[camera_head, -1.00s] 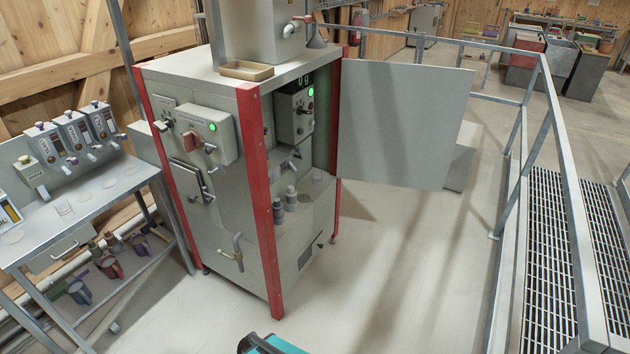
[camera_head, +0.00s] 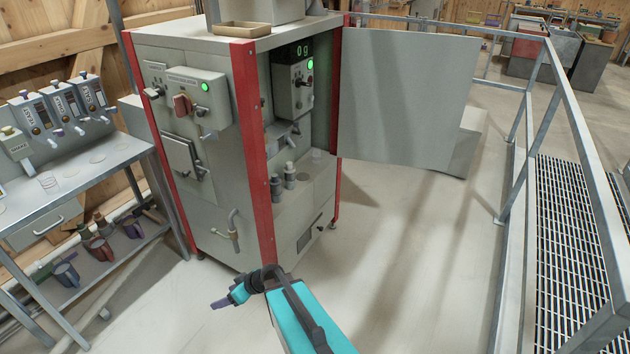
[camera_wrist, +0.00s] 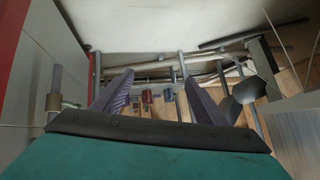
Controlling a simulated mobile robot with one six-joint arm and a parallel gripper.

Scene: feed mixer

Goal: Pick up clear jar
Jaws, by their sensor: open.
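A small clear jar (camera_head: 69,170) stands on the metal bench at the left in the head view. I cannot tell from the frames which is the task's jar. My gripper (camera_head: 221,304) is low in front of the machine, over the floor, pointing left. In the wrist view my gripper (camera_wrist: 158,80) shows two spread dark fingers with nothing between them. It is well apart from both clear vessels.
The machine (camera_head: 212,233) has red corner posts. Its door (camera_head: 405,100) stands open to the right. The bench (camera_head: 95,185) holds several dispensers, with coloured jugs (camera_head: 66,274) on its lower shelf. A railing (camera_head: 575,140) runs along the right. The floor between is clear.

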